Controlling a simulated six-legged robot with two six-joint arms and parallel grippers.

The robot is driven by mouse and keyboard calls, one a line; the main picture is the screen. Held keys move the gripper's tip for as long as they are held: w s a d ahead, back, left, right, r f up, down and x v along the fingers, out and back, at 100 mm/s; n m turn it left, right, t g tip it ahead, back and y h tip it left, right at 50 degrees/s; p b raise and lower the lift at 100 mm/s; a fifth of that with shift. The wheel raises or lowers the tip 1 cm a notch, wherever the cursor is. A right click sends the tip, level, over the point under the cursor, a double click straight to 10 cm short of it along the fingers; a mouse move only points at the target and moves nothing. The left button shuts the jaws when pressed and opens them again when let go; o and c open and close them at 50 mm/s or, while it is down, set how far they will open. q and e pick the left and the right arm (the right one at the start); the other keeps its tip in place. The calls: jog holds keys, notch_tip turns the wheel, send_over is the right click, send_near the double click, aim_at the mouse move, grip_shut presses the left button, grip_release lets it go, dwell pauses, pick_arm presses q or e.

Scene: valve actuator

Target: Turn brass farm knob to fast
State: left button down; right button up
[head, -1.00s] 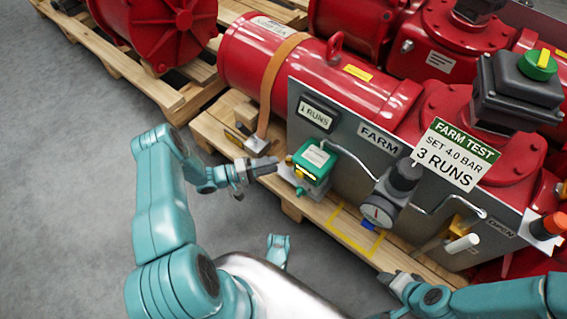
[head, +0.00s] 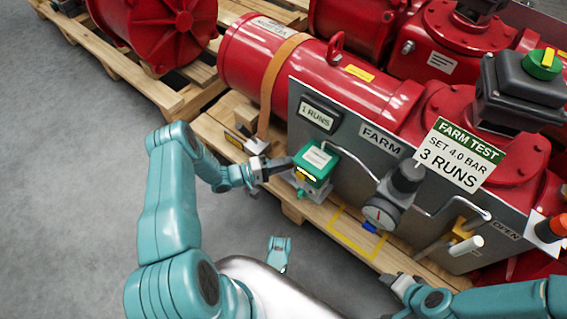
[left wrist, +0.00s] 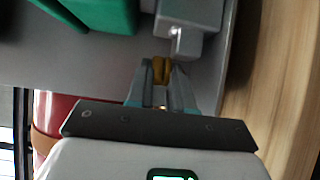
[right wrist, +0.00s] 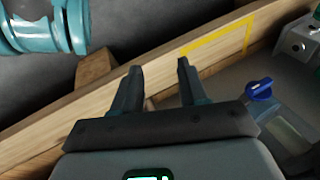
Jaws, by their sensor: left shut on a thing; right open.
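The brass knob (left wrist: 161,70) shows in the left wrist view between the fingertips of my left gripper (left wrist: 163,85), which is shut on it. The knob sits beside a grey block (left wrist: 190,35) near the green box (left wrist: 105,12). In the head view my left gripper (head: 279,166) reaches the left side of the green box (head: 314,162), and the knob is hidden there. My right gripper (right wrist: 155,85) is open and empty in the right wrist view, over the pallet's front edge. Any fast or slow marking is not readable.
A grey FARM panel (head: 345,140) holds a "1 RUNS" counter (head: 318,113), a dark regulator with gauge (head: 380,214) and a FARM TEST sign (head: 458,153). Red actuators (head: 300,65) stand behind. A blue-topped item (right wrist: 262,90) sits right of my right gripper. Grey floor is clear at left.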

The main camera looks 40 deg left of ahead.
pick_arm(q)
jog(key=shift+r, duration=0.25)
pick_arm(e)
jog(key=shift+r, duration=0.15)
pick_arm(q)
jog(key=shift+d+r+n+t+y+p, duration=0.1)
jog(key=shift+n+t+y+p, duration=0.4)
jog(key=shift+y, duration=0.2)
jog(key=n+y, duration=0.1)
jog(key=n+t+y+p, duration=0.1)
jog(key=y, duration=0.1)
jog(key=shift+s+d+t, duration=0.15)
jog(key=shift+d+t, duration=0.1)
jog(key=shift+t, duration=0.05)
jog(key=shift+d+n+t+y+p, duration=0.2)
jog(key=shift+n+t+y+p, duration=0.3)
jog(key=shift+n+y, duration=0.9)
jog(key=shift+d+n+t+y+p, duration=0.2)
jog(key=shift+n+y+p, duration=0.6)
jog(key=shift+y, duration=1.1)
pick_arm(e)
jog(key=shift+g, duration=0.6)
jog(key=shift+s+a+r, duration=0.15)
jog(key=shift+s+r, duration=0.65)
jog(key=shift+r, duration=0.25)
jog(key=shift+s+a+r, duration=0.15)
jog(key=shift+s+r, duration=0.65)
jog(key=shift+r, duration=0.2)
